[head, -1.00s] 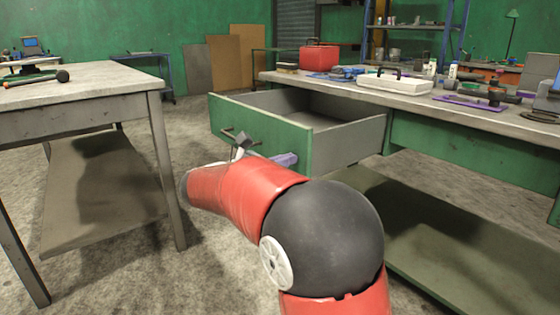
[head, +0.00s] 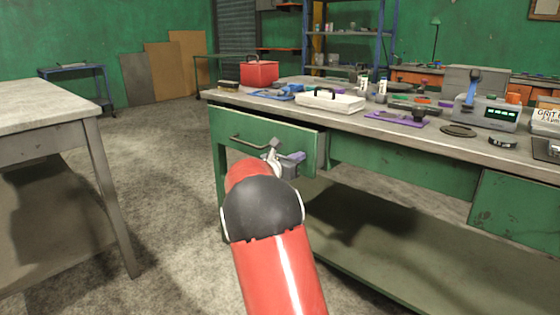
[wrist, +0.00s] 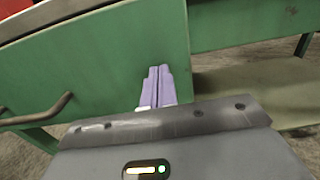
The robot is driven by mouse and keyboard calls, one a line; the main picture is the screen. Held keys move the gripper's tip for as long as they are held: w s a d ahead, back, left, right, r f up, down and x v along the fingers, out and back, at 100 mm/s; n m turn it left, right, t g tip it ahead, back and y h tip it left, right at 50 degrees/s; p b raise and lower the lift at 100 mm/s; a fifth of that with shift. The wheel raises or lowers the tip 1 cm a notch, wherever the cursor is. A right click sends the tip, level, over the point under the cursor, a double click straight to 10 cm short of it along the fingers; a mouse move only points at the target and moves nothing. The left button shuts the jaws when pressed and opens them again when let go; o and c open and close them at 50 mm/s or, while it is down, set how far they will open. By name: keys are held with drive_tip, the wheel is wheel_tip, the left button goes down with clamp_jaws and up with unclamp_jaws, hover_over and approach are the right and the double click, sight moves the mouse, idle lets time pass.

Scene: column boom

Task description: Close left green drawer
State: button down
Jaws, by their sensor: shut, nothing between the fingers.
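The left green drawer (head: 232,128) is in the workbench at centre-left of the head view. Its front stands slightly proud, with a narrow strip of its side (head: 322,150) showing at the right edge. A metal bar handle (head: 248,142) is on the front; it also shows in the wrist view (wrist: 38,112). My gripper (head: 297,157) is at the right part of the drawer front, right of the handle. In the wrist view its purple fingers (wrist: 158,82) are shut together, empty, and point at the green front (wrist: 105,65). They seem to touch it or nearly so.
The workbench top (head: 350,115) carries a red toolbox (head: 259,72), a white case (head: 330,102) and several tools. Another green drawer (head: 515,215) is at the right. A lower shelf (head: 400,250) lies beneath. A second table (head: 45,105) stands left, with open floor (head: 165,150) between.

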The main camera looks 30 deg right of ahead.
sight(309, 150)
drive_tip(key=p+x, duration=0.1)
drive_tip(key=x, duration=0.4)
drive_tip(key=shift+w+d, duration=0.15)
drive_tip(key=shift+d, duration=0.2)
drive_tip(key=shift+d+r, duration=0.1)
drive_tip(key=shift+r, duration=0.2)
